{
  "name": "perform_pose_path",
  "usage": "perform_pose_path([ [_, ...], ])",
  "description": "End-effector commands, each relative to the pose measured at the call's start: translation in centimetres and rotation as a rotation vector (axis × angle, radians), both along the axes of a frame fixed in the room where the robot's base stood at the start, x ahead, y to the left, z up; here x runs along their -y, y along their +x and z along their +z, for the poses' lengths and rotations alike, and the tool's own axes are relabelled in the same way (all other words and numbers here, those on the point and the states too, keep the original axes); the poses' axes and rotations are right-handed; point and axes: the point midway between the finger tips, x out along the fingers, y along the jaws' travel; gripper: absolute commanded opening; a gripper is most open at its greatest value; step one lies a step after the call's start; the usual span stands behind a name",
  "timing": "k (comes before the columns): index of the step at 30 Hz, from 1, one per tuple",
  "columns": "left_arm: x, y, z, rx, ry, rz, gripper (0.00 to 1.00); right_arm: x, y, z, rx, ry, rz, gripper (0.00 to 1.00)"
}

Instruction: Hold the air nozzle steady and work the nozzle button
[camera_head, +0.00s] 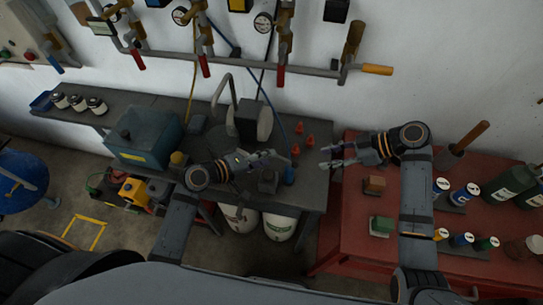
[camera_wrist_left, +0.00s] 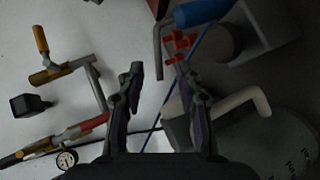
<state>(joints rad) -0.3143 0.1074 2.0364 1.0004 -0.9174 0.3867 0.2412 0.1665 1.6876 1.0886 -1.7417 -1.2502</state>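I cannot make out a button. My left gripper (camera_head: 272,159) is open and empty; its spread fingers show in the left wrist view (camera_wrist_left: 158,80). My right gripper (camera_head: 328,157) is open and empty, right of the blue piece and apart from it.
Small orange-red cones (camera_head: 298,128) stand on the grey bench (camera_head: 318,185) near both grippers. A blue hose (camera_head: 275,115) runs down from the wall pipes. A grinder-like machine (camera_head: 250,120) stands behind my left gripper. The red bench (camera_head: 345,225) at right carries blocks and cans.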

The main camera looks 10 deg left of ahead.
Motion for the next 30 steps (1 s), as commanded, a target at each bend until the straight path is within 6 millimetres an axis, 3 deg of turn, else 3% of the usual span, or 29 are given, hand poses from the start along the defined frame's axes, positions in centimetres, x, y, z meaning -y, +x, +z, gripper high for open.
perform_pose_path([
  [6, 1.9, 1.8, -1.1, 0.0, -0.002, -0.001, 0.36, 0.0, 0.0, 0.0, 0.0, 0.0, 0.0, 0.38],
  [17, 2.2, 2.1, -1.3, 0.0, 0.0, -0.002, 0.36, 0.0, 0.0, 0.0, 0.0, 0.0, 0.0, 0.38],
  [25, 2.2, 2.1, -1.3, 0.0, 0.0, -0.001, 0.0, 0.0, 0.0, 0.0, 0.0, 0.0, 0.0, 0.38],
  [30, 2.2, 2.1, -1.3, 0.0, 0.0, -0.001, 0.0, 0.0, 0.0, 0.0, 0.0, 0.0, 0.0, 0.38],
])
